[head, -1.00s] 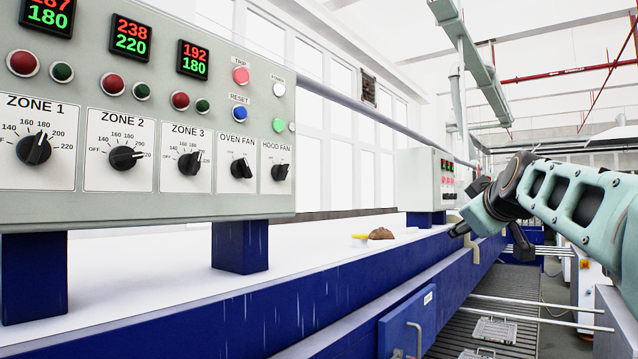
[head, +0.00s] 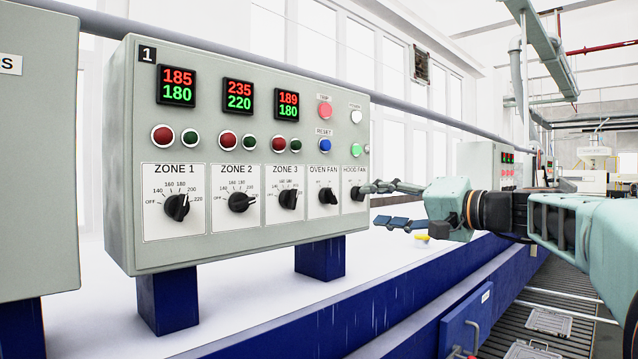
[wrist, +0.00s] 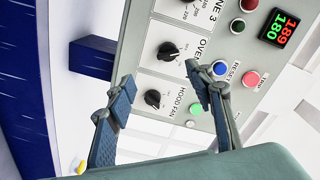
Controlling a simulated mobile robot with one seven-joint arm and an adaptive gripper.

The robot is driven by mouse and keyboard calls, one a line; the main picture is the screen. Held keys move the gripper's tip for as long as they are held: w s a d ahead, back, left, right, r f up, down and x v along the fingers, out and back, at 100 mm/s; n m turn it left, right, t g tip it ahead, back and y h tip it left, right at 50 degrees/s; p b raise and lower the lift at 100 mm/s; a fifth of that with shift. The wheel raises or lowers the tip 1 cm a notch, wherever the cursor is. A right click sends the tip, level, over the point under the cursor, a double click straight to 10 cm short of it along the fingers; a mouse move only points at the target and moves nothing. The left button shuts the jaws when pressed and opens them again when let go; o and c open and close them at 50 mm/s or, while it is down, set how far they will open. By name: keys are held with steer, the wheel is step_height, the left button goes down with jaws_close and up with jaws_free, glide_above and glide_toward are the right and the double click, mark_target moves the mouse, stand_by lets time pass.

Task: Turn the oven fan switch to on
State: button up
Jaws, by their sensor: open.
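The oven fan switch (head: 328,197) is a black rotary knob on a white plate labelled OVEN FAN, low on the grey control panel (head: 210,255). It also shows in the wrist view (wrist: 168,50), where the picture is turned on its side. Its exact setting is too small to read. The similar hood fan knob (head: 357,194) is just to its right. My gripper (head: 370,205) is open and empty in front of the panel's right end. In the wrist view its fingers (wrist: 159,76) are spread, with the hood fan knob (wrist: 153,98) between them and the oven fan knob beyond.
Three zone knobs, such as the zone 3 knob (head: 289,201), sit to the left. A blue reset button (head: 324,145) and red trip button (head: 325,111) are above. Blue posts (head: 320,258) hold the panel above a white surface. Another grey cabinet (head: 40,180) stands at far left.

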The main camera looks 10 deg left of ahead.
mark_target(334, 197)
steer(key=shift+y, duration=0.3)
steer(key=p+x, duration=0.1)
steer(key=x, duration=0.2)
steer(key=p+x, duration=0.1)
steer(key=x, duration=0.3)
steer(key=p+x, duration=0.1)
steer(key=x, duration=0.3)
steer(key=shift+s+a+r+p, duration=0.15)
steer(key=shift+r+p, duration=0.25)
steer(key=c, duration=1.2)
steer(key=shift+o, duration=0.2)
